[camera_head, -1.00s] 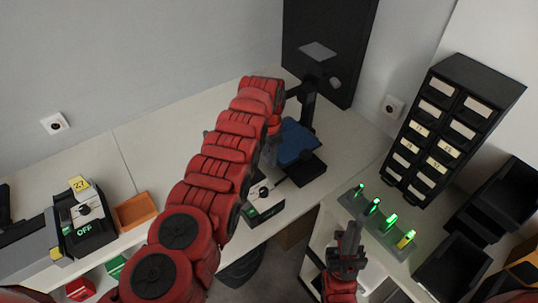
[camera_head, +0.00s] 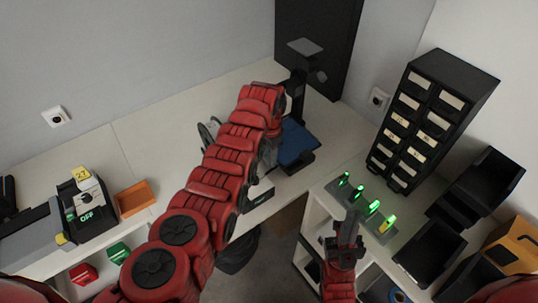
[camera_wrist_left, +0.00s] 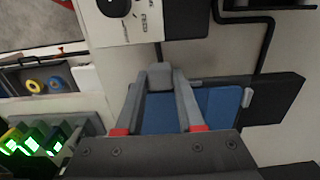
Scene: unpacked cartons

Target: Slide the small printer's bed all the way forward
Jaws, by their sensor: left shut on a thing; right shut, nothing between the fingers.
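The small printer (camera_head: 297,95) stands at the back of the bench, with a dark upright and a blue bed (camera_head: 297,143). The bed lies low in front of the upright, partly hidden by my left arm, with a strip of black base showing at its front. My left gripper, hidden behind its arm in the head view, shows in the left wrist view (camera_wrist_left: 160,80). Its fingers are shut on a grey tab (camera_wrist_left: 160,74) at the blue bed's edge. My right gripper (camera_head: 347,228) is shut and empty, low beside the shelf with green lights.
A control box (camera_wrist_left: 125,18) with a knob sits close to the left fingers. A drawer cabinet (camera_head: 430,122) and black bins (camera_head: 428,255) stand at right.

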